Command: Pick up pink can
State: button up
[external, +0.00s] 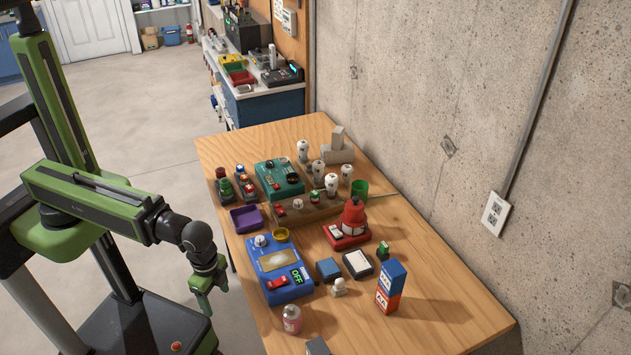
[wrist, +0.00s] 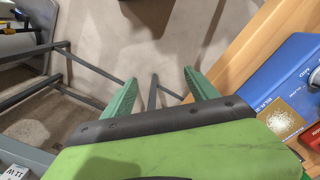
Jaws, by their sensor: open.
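The pink can (external: 292,318) stands upright near the left front edge of the wooden table (external: 440,310), in front of the blue device marked OFF (external: 281,270). It does not show in the wrist view. My gripper (external: 203,300) hangs beside the table's left edge, to the left of the can and apart from it. In the wrist view its two green fingers (wrist: 160,95) are spread with nothing between them. The floor lies below them, and the blue device (wrist: 285,85) shows at the right.
A white figure-like piece (external: 339,287) and a blue block (external: 328,269) stand right of the can. A stacked blue and red box (external: 390,286) stands farther right. A grey block (external: 317,346) is at the bottom edge. A concrete wall (external: 450,100) borders the table's right side.

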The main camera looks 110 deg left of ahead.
notch_tip(320, 180, up, 17)
jog(key=n+p, duration=1.3)
jog(key=p, duration=0.4)
send_over(293, 308)
notch_tip(293, 308, down, 13)
jog(key=b, duration=1.2)
jog(key=shift+r+b, duration=0.1)
jog(key=shift+b, duration=0.3)
jog(key=shift+r, duration=0.1)
notch_tip(293, 308, down, 5)
jog(key=b, duration=0.5)
jog(key=shift+s+f, duration=0.15)
jog(key=shift+f, duration=0.05)
jog(key=shift+r, duration=0.2)
jog(key=shift+c, duration=0.3)
grip_shut()
